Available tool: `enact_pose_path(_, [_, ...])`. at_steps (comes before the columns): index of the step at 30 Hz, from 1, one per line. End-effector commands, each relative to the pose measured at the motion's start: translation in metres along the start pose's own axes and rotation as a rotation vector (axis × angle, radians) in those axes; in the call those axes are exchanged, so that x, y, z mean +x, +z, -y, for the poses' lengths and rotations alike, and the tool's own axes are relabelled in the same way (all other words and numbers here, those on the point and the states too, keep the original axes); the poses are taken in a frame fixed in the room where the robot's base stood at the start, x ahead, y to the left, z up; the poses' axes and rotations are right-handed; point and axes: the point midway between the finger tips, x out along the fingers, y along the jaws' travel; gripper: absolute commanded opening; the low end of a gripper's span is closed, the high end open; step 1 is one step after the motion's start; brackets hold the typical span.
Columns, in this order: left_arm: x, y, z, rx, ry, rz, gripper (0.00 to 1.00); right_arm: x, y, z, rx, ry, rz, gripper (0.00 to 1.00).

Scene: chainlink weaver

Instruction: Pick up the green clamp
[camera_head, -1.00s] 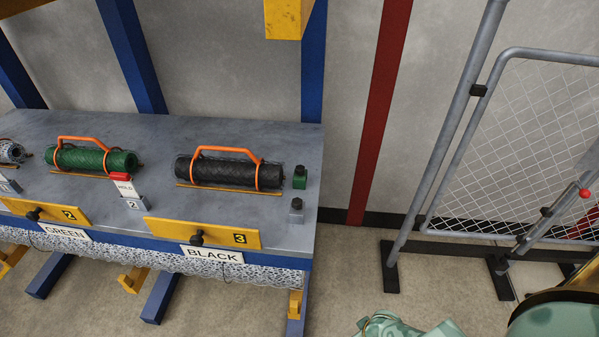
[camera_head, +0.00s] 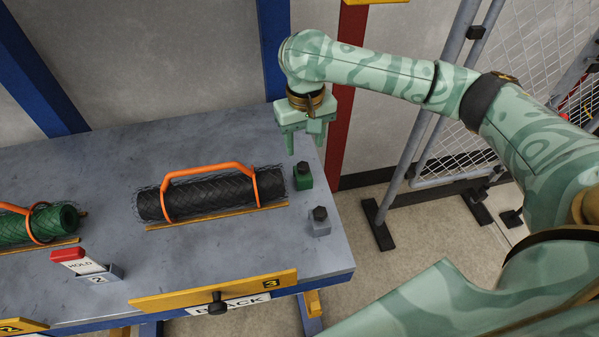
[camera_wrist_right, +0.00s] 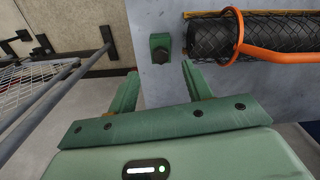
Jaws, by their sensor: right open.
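The green clamp (camera_head: 303,176) is a small green block with a dark bolt on top. It stands on the grey bench near its right end, beside the black mesh roll. In the right wrist view the green clamp (camera_wrist_right: 160,48) lies just beyond the fingertips, roughly between their lines. My right gripper (camera_head: 305,150) is open and empty, with its fingers pointing down above and just behind the clamp, apart from it. The open fingers also show in the right wrist view (camera_wrist_right: 158,82). My left gripper is not in view.
A grey clamp (camera_head: 319,222) stands in front of the green one. The black mesh roll (camera_head: 212,195) with an orange handle (camera_head: 210,170) lies to the left. A green roll (camera_head: 38,224) and a red-topped HOLD sign (camera_head: 85,262) are farther left. A mesh fence (camera_head: 455,130) stands right.

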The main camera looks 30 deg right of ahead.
Motion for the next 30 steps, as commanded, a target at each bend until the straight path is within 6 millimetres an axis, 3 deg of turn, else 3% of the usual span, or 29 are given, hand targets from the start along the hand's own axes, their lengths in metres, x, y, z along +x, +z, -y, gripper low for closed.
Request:
enact_pose_path(1, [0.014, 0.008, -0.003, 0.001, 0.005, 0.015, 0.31, 0.024, 0.0, 0.0, 0.001, 0.0, 0.008, 0.5])
enact_pose_path(6, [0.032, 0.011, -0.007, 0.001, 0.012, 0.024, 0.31, 0.057, -0.001, 0.001, 0.0, -0.002, 0.005, 0.5])
enact_pose_path(13, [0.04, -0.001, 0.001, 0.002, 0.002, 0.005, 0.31, 0.071, -0.002, 0.001, 0.0, -0.002, 0.0, 0.5])
enact_pose_path(23, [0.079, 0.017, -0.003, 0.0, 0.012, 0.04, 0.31, 0.119, -0.009, 0.0, -0.002, -0.002, 0.005, 0.5])
enact_pose_path(30, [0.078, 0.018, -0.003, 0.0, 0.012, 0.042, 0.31, 0.118, -0.009, 0.0, -0.002, -0.003, -0.003, 0.5])
